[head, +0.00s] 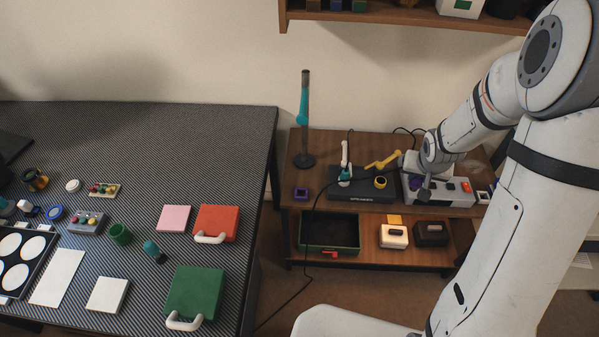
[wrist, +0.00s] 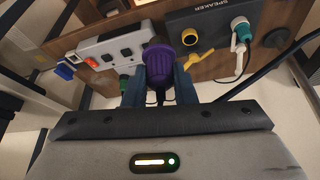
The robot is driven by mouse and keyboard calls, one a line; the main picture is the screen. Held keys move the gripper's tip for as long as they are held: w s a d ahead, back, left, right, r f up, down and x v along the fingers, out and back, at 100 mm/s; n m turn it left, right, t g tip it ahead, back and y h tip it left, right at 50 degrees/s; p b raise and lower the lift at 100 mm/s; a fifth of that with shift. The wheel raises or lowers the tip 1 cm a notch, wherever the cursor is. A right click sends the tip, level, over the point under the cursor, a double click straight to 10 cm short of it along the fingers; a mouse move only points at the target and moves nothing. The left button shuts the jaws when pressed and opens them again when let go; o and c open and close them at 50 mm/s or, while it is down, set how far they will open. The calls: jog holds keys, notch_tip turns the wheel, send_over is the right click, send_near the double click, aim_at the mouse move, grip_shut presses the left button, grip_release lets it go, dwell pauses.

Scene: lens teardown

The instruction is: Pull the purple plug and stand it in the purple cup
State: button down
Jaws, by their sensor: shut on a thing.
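The purple plug (wrist: 158,62) is a ribbed knob in the wrist view, between the two fingers of my gripper (wrist: 160,88), which are shut on it. In the head view the purple plug (head: 415,184) shows at the left end of the grey socket box (head: 448,197), with my gripper (head: 424,190) at it. I cannot tell whether the plug is still seated in the box. The purple cup (head: 301,193) is a small square holder at the left front of the wooden shelf top. Its opening looks empty.
A black speaker panel (head: 362,195) with a teal plug (head: 345,175) and a yellow piece (head: 383,160) lies between cup and socket box. A dark stand with a tall rod (head: 304,130) is behind the cup. Cables cross the shelf (head: 325,152). A table (head: 200,130) is at left.

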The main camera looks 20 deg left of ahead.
jog(key=w+a+f+n+b, duration=0.1)
jog(key=w+a+f+b, duration=0.2)
jog(key=a+f+b, duration=0.4)
jog(key=w+a+f+n+b, duration=0.1)
jog(key=w+a+f+b, duration=0.3)
jog(key=a, duration=0.6)
jog(key=y+b, duration=0.2)
jog(key=b, duration=0.9)
send_over(302, 189)
jog(key=s, duration=0.2)
notch_tip(302, 189, down, 4)
jog(key=shift+n+t+h, duration=0.3)
jog(key=shift+w+d+f+b, duration=0.1)
jog(key=shift+f+b, duration=1.3)
jog(key=shift+f, duration=1.2)
jog(key=shift+b, duration=0.35)
jog(key=shift+f+b, duration=1.55)
jog(key=shift+b, duration=0.2)
jog(key=c, duration=1.1)
grip_release()
jog(key=shift+r, duration=0.1)
